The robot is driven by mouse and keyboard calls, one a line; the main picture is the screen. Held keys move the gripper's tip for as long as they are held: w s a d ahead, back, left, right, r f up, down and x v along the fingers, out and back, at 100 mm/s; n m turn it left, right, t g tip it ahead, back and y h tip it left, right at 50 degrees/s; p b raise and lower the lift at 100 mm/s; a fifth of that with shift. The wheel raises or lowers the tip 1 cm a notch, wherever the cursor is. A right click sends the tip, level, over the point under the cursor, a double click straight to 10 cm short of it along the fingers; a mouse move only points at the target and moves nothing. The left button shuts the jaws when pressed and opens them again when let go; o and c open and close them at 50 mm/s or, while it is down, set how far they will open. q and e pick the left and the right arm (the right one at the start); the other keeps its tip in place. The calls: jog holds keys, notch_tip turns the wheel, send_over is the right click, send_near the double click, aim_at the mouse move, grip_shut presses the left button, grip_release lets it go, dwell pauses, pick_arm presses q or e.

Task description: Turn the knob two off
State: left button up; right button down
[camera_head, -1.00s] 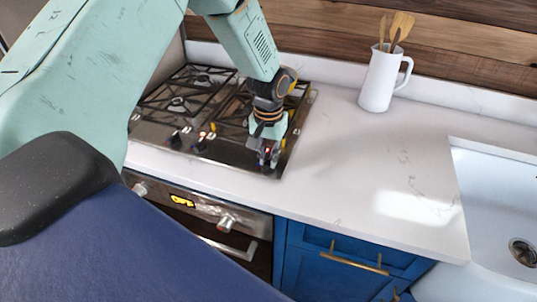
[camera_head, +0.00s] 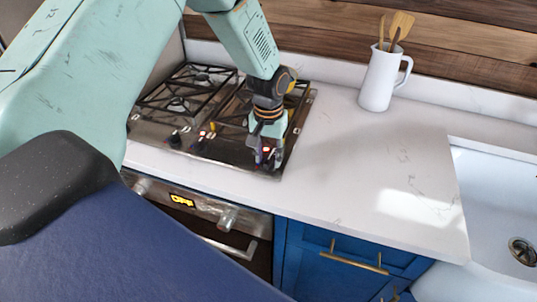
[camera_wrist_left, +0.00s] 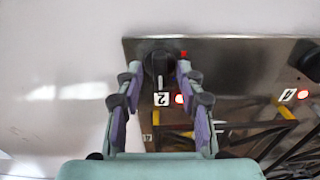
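Knob two (camera_wrist_left: 159,66) is a dark round knob with a raised bar, marked by a white "2" label (camera_wrist_left: 161,99) at the front edge of the cooktop. My left gripper (camera_head: 265,157) points down over the cooktop's near right corner. In the wrist view its purple-padded fingers (camera_wrist_left: 159,75) stand on either side of knob two, a small gap apart from its bar. A red light (camera_wrist_left: 180,99) glows beside the label. In the head view my gripper hides the knob. My right gripper is not in view.
Another dark knob (camera_wrist_left: 307,59) sits to the right, with a "4" label (camera_wrist_left: 287,96) and a lit red light. Black grates (camera_head: 180,90) cover the cooktop. A white pitcher with wooden utensils (camera_head: 380,80) stands on the counter. The counter (camera_head: 340,170) between cooktop and sink is clear.

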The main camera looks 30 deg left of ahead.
aim_at(268, 160)
pick_arm(q)
notch_tip(268, 160, up, 12)
jog(key=shift+f, duration=0.15)
jog(key=shift+s, duration=0.1)
dwell(0.7)
